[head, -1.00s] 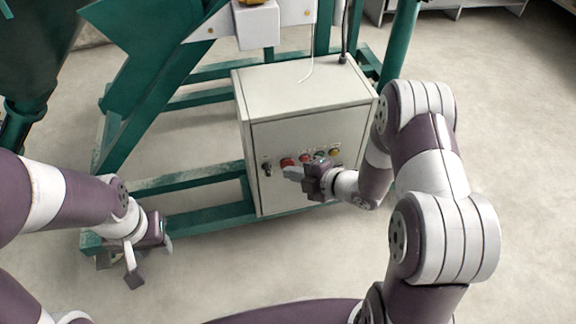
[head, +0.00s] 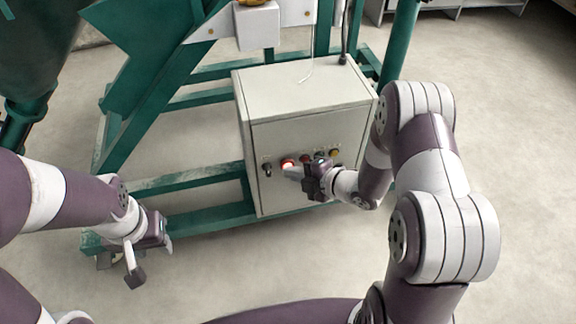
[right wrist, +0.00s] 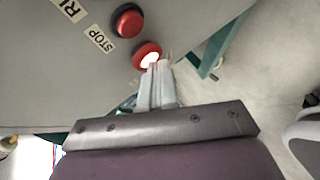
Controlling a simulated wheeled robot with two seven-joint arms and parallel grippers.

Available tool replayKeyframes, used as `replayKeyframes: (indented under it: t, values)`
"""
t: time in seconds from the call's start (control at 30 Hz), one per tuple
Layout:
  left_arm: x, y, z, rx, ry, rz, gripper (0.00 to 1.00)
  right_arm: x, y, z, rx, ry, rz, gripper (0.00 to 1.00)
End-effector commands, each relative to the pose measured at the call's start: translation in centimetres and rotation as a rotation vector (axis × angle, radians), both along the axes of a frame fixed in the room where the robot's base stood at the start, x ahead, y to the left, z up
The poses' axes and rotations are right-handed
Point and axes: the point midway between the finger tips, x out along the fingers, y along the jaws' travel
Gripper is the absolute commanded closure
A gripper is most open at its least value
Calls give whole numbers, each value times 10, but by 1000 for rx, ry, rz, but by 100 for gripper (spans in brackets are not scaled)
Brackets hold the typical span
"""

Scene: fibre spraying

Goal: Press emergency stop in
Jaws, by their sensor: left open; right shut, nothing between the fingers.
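The emergency stop, a large red button (head: 287,162), sits near the left of the grey control box's front panel and shows a bright, lit centre. It also shows in the right wrist view (right wrist: 146,53), glowing pale in the middle. My right gripper (head: 290,170) is shut and empty, its fingertips at the lower edge of this button. In the right wrist view the fingertips (right wrist: 158,66) overlap its rim; firm contact cannot be told. My left gripper (head: 150,262) is open and empty, low at the left, away from the box.
The control box (head: 300,95) also carries a black switch (head: 267,169), a smaller red button (head: 305,159) and a yellow button (head: 334,153). A "STOP" label (right wrist: 97,38) is beside a second red button (right wrist: 127,21). Green frame beams (head: 205,218) stand behind and left; the floor in front is open.

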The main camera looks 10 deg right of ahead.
Motion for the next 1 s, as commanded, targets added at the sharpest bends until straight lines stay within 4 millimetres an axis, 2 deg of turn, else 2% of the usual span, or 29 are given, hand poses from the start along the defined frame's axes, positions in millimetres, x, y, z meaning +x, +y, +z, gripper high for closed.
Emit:
replayKeyframes:
  t: [0.17, 0.43, 0.6, 1.0]
  values:
    - [0, 0, 2, 0, 0, 0, 57, -6, 0, 1, 1, 1, -1, 100]
    - [0, 0, 11, 0, 0, 0, 57, -44, -1, 1, 2, 4, -1, 100]
    - [0, 0, 13, 0, 0, 0, 57, -59, -2, 0, 1, 2, -1, 100]
    - [0, 0, 12, 0, 0, 0, 57, -61, -2, 0, 1, 1, 1, 100]
